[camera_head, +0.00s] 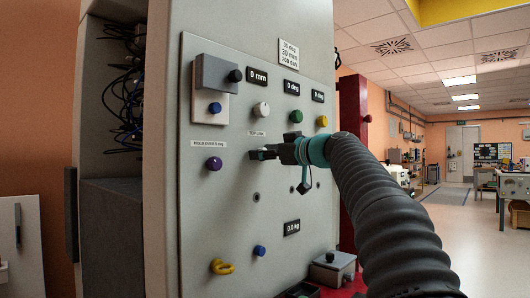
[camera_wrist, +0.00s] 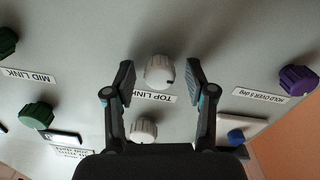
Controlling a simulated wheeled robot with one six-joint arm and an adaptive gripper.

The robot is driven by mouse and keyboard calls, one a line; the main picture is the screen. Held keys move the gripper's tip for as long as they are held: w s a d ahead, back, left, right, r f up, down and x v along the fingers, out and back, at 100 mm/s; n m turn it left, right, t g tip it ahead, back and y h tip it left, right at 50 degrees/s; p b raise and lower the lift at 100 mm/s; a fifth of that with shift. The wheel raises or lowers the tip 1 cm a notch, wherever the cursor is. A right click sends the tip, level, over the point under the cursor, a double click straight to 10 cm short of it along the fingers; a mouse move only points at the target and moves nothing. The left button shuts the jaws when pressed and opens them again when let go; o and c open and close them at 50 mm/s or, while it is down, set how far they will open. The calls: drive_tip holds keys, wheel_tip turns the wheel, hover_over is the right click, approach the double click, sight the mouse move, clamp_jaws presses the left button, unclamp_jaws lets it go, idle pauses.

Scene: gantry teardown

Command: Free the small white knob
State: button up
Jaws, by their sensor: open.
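Two white knobs are on the grey panel in the wrist view. One white knob (camera_wrist: 158,70) is beside the "TOP LINK" label (camera_wrist: 155,97), between my fingertips. The other white knob (camera_wrist: 143,130) is on the label's opposite side, nearer my gripper's base; it also shows above the label in the head view (camera_head: 261,109). My gripper (camera_wrist: 158,74) is open, with a finger on each side of the first knob and visible gaps. In the head view my gripper (camera_head: 262,154) is at the panel below the label and hides that knob. I cannot tell which knob is smaller.
A purple knob (camera_head: 214,163), a green knob (camera_head: 296,116) and a yellow knob (camera_head: 322,121) stick out nearby. A grey box (camera_head: 217,74) is at upper left. Open floor lies to the right.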

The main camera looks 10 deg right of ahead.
drive_tip(key=shift+c, duration=0.2)
clamp_jaws()
drive_tip(key=m, duration=0.4)
drive_tip(key=shift+r+m, duration=0.1)
drive_tip(key=shift+m, duration=0.3)
drive_tip(key=m+p, duration=0.3)
drive_tip(key=m, duration=0.6)
drive_tip(key=shift+w+d+m, duration=0.1)
drive_tip(key=shift+d+m, duration=0.05)
drive_tip(key=shift+m, duration=0.25)
drive_tip(key=shift+m+p, duration=0.75)
drive_tip(key=shift+m, duration=0.95)
drive_tip(key=shift+f, duration=0.2)
